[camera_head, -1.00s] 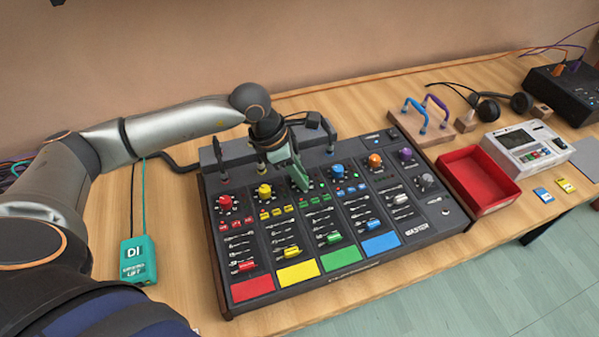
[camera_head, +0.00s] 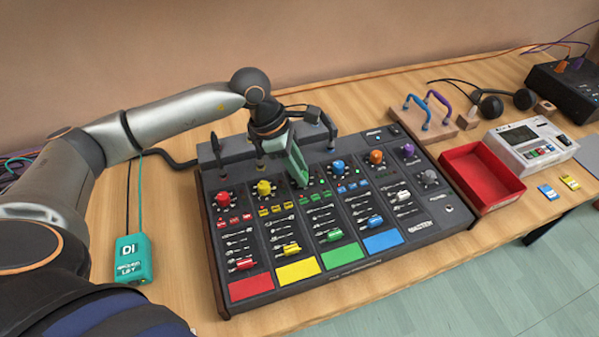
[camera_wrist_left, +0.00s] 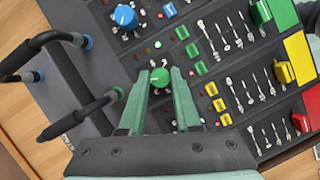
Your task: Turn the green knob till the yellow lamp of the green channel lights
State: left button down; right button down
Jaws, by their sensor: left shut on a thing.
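The mixing console (camera_head: 312,283) lies on the table with coloured channels. The green channel shows its green fader (camera_head: 335,235) and green pad (camera_head: 341,256) in the head view. My left gripper (camera_head: 300,180) reaches down over the top of this channel; its fingers hide the green knob there. In the left wrist view the green knob (camera_wrist_left: 159,77) sits between the fingertips of my left gripper (camera_wrist_left: 161,84), which is shut on it. Small lamps show near the knob, one reddish and one greenish; I cannot make out a lit yellow one. My right gripper is out of view.
The yellow knob (camera_head: 264,188) and blue knob (camera_head: 338,167) stand on either side. A bar with upright posts (camera_head: 228,154) runs behind the console. A red tray (camera_head: 482,176) and a white device (camera_head: 530,144) are at right, a teal box (camera_head: 133,258) at left.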

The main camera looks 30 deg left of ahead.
pick_arm(q)
jog(key=shift+w+f+m, duration=0.1)
jog(key=shift+m, duration=0.3)
jog(key=shift+m+g+b, duration=0.4)
jog(key=shift+m+b, duration=0.3)
jog(key=shift+m, duration=0.2)
jog(key=shift+m+h, duration=0.3)
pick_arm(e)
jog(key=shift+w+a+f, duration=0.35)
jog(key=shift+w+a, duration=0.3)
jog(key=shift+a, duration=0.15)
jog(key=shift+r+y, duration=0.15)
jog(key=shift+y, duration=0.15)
pick_arm(q)
jog(key=c, duration=0.6)
grip_release()
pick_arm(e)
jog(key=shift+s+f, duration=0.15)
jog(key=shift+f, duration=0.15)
pick_arm(q)
jog(key=shift+r, duration=0.2)
